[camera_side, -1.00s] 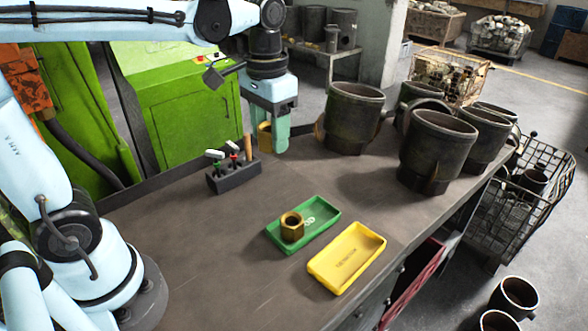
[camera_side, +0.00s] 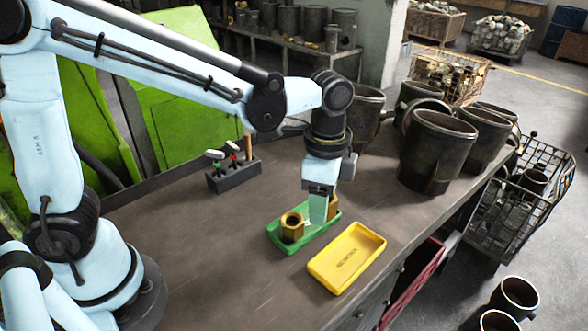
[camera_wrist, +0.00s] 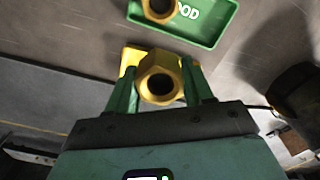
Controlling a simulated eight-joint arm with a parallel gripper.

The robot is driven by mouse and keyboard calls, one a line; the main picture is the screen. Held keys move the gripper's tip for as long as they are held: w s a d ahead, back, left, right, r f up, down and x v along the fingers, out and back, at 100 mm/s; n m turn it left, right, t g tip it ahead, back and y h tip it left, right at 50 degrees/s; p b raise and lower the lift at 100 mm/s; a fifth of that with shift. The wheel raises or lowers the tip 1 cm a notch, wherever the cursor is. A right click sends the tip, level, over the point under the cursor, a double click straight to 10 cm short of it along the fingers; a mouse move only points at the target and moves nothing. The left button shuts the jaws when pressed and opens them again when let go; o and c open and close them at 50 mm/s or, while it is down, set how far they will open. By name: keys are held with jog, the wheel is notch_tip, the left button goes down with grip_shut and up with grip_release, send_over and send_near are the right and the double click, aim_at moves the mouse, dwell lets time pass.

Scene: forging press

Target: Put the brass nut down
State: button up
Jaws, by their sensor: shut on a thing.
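My gripper (camera_side: 320,214) is shut on a brass nut (camera_wrist: 147,70). The nut sits between the two green fingers in the wrist view, its hole facing the camera. In the side view most of it is hidden behind a finger. There the fingers overlap the right end of the green tray (camera_side: 275,241), marked GOOD; their height above it is hard to tell. A second brass nut (camera_side: 291,227) stands upright in that tray's left half. The yellow tray (camera_side: 346,260), apparently marked REWORK, is empty; a yellow patch shows behind the held nut in the wrist view.
A dark tool holder (camera_side: 234,177) with several tools stands at the back left of the bench. Large dark metal cylinders (camera_side: 437,150) stand at the back right. The bench (camera_side: 225,255) is clear left of the trays.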

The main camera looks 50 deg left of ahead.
jog(key=w+a+f, duration=0.4)
jog(key=w+a, duration=0.1)
jog(key=shift+a+f, duration=0.3)
jog(key=shift+a, duration=0.05)
jog(key=shift+f, duration=2)
jog(key=o, duration=1.1)
jog(key=shift+f, duration=0.15)
jog(key=shift+o, duration=0.2)
